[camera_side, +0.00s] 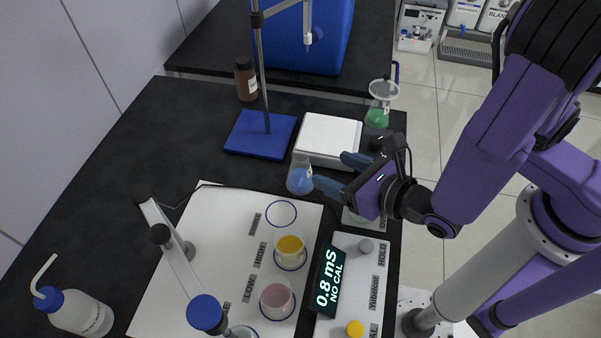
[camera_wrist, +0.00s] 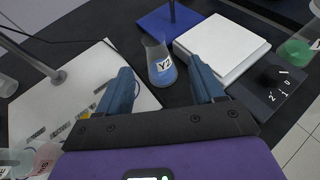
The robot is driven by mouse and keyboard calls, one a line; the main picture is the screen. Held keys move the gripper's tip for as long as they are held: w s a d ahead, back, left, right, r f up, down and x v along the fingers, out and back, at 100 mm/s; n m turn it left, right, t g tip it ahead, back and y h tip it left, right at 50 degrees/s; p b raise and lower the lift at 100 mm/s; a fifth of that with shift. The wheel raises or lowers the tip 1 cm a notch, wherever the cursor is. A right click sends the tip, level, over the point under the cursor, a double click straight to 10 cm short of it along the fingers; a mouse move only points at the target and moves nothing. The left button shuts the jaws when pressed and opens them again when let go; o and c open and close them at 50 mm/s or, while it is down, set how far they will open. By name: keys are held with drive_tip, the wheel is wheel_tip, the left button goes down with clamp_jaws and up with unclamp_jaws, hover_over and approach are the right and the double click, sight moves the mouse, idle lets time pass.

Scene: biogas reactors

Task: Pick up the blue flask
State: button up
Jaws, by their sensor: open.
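The blue flask (camera_side: 300,180) is a clear conical flask with blue liquid. It stands upright on the black bench, just left of the white hotplate's front corner. In the wrist view the flask (camera_wrist: 160,66) carries a white label and shows beyond the fingertips, roughly between them. My gripper (camera_side: 335,172) is open and empty, with its blue fingers pointing left toward the flask. In the wrist view my gripper (camera_wrist: 160,75) has one finger on each side of the flask's line. The flask looks apart from the fingers, though the near finger lies close to it in the side view.
The white hotplate (camera_side: 328,138) and blue stand base (camera_side: 260,133) are behind the flask. A green flask (camera_side: 378,114) stands at the back right. The white board (camera_side: 215,240) holds yellow and pink beakers. The meter (camera_side: 352,285) is in front.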

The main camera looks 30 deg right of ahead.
sight(307, 162)
drive_tip(key=shift+a+x, duration=0.15)
drive_tip(key=shift+x, duration=2.4)
drive_tip(key=shift+a+x, duration=0.2)
drive_tip(key=shift+x, duration=2.35)
drive_tip(key=shift+r, duration=0.15)
clamp_jaws()
drive_tip(key=shift+r, duration=0.1)
